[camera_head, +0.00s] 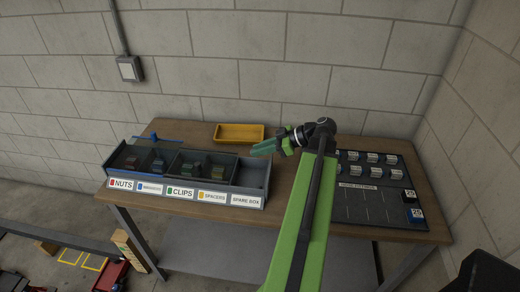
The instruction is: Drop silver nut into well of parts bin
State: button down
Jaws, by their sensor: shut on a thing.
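The grey parts bin (262,181) stands at the table's left front, with open wells and front labels that include NUTS, CLIPS, SPACERS and SPARE BOX. Dark and coloured parts show in several wells, and the right well over SPARE BOX looks empty. My gripper (256,152) is shut, its green fingers pointing left just above the bin's right back edge. What it holds is too small to make out, and I cannot see the silver nut clearly anywhere.
A yellow tray (239,139) lies behind the bin. A dark mat (365,208) with several white-topped blocks covers the table's right side, partly behind my green arm. A brick wall (230,60) closes off the back. Bare wood (183,128) shows at the back left.

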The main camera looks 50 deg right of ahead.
notch_tip(320, 180, down, 5)
jog(key=b, duration=0.4)
jog(key=shift+f+b, duration=0.2)
jog(key=shift+b, duration=0.2)
jog(key=c, duration=1.2)
grip_release()
jog(key=shift+c, duration=0.2)
jog(key=p+v, duration=0.8)
jog(key=v, duration=0.9)
jog(key=shift+s+d, duration=0.2)
jog(key=shift+r, duration=0.1)
